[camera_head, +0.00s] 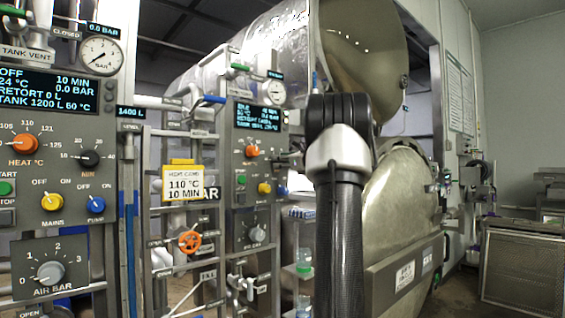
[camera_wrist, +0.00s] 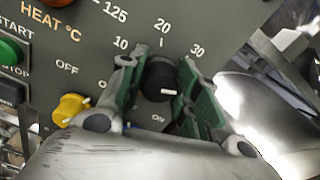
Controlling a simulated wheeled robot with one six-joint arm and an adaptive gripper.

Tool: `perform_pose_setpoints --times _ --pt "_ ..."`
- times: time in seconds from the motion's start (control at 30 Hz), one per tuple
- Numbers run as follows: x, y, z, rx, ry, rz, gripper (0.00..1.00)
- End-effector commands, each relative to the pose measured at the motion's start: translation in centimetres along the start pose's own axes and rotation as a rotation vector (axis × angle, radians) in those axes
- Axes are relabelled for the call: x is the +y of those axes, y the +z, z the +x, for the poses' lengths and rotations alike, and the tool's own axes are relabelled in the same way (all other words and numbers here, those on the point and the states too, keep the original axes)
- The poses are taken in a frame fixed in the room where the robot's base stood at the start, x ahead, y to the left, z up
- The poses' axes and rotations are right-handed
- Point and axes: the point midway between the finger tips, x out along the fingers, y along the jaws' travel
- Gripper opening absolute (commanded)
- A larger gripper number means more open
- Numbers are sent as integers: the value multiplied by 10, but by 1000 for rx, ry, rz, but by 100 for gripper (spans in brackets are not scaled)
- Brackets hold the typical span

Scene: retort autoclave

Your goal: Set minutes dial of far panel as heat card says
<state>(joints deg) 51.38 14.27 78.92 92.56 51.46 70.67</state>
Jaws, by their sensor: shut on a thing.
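The far panel (camera_head: 258,165) stands left of my arm in the head view. Its small screen (camera_head: 258,117) is too blurred to read surely. The yellow heat card (camera_head: 182,184) reads 110 °C, 10 MIN. In the wrist view the black minutes dial (camera_wrist: 159,82) sits under a scale with 10, 20 and 30 showing. Its white mark points to the lower right, away from the 10. My gripper (camera_wrist: 157,72) has its green-padded fingers on either side of the dial, shut on it. My arm hides most of the gripper in the head view.
On the far panel, the orange heat knob (camera_head: 252,151) and the yellow mains knob (camera_wrist: 70,109) are close by. A near panel (camera_head: 60,140) with similar dials stands at the left. The round retort vessel (camera_head: 405,205) is right of my arm. Pipes and an orange valve wheel (camera_head: 190,242) fill the space between the panels.

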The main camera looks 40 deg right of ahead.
Motion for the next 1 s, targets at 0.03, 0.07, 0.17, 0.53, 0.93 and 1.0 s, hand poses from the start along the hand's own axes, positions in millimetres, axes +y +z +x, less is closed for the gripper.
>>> perform_pose_setpoints --times 0.03,0.07,0.17,0.53,0.93,1.0 --pt "0 0 0 0 0 -40 9" --pt "0 0 0 0 0 -69 9" --pt "1 0 0 0 0 -164 9" --pt "2 0 0 0 0 -516 9" --pt "3 -2 0 0 1 -896 9" --pt "3 -2 0 1 1 -962 9"
